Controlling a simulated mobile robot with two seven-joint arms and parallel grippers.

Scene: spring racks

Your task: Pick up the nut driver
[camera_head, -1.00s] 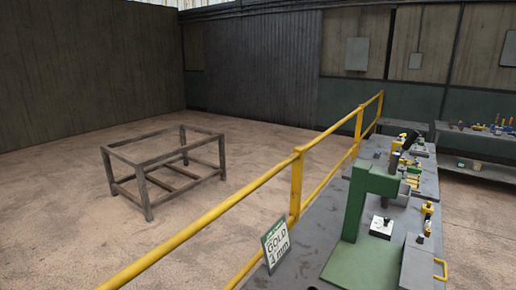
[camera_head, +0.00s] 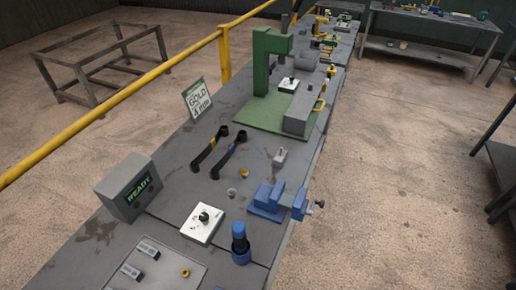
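I cannot tell for certain which thing is the nut driver. An upright tool-like thing with a blue top and dark body (camera_head: 240,243) stands near the front of the grey workbench (camera_head: 105,232). Two dark wrench-like tools lie side by side farther back, a left one (camera_head: 205,152) and a right one (camera_head: 228,160). Neither of my grippers shows in the head view.
A blue vise (camera_head: 268,200) sits at the bench's right edge. A white switch box (camera_head: 202,224), a grey READY box (camera_head: 130,188), a GOLD 4 mm sign (camera_head: 197,99) and a green press (camera_head: 260,75) stand on the bench. A yellow railing (camera_head: 150,78) runs along its left side.

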